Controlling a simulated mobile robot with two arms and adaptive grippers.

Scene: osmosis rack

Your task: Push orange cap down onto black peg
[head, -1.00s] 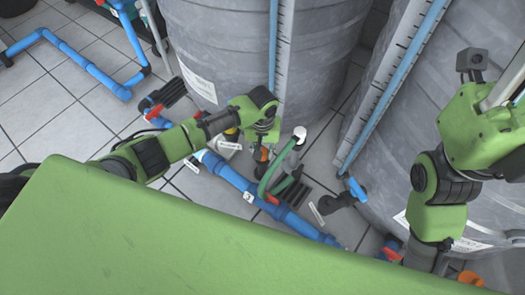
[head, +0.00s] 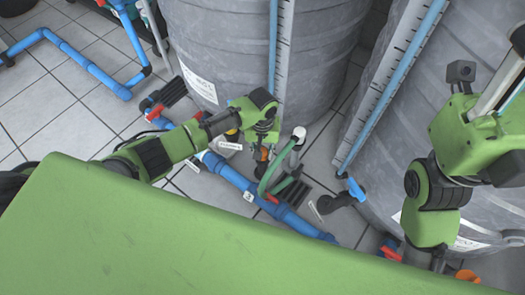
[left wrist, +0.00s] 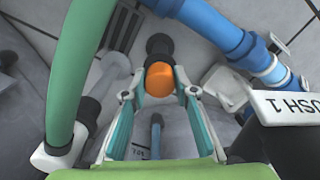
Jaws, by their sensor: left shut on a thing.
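The orange cap (left wrist: 159,80) shows in the middle of the left wrist view, between the two fingertips of my left gripper (left wrist: 160,95). A black cylindrical piece (left wrist: 160,46), which looks like the black peg, shows just beyond the cap and in line with it. I cannot tell how far the cap sits on it. In the head view my left gripper (head: 262,140) points down, with a bit of the orange cap (head: 262,154) at its tips. It is shut on the cap. My right arm is at the right of the head view, but its fingers do not show.
A blue pipe (head: 232,178) runs below along the floor. Large grey tanks (head: 240,50) rise behind.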

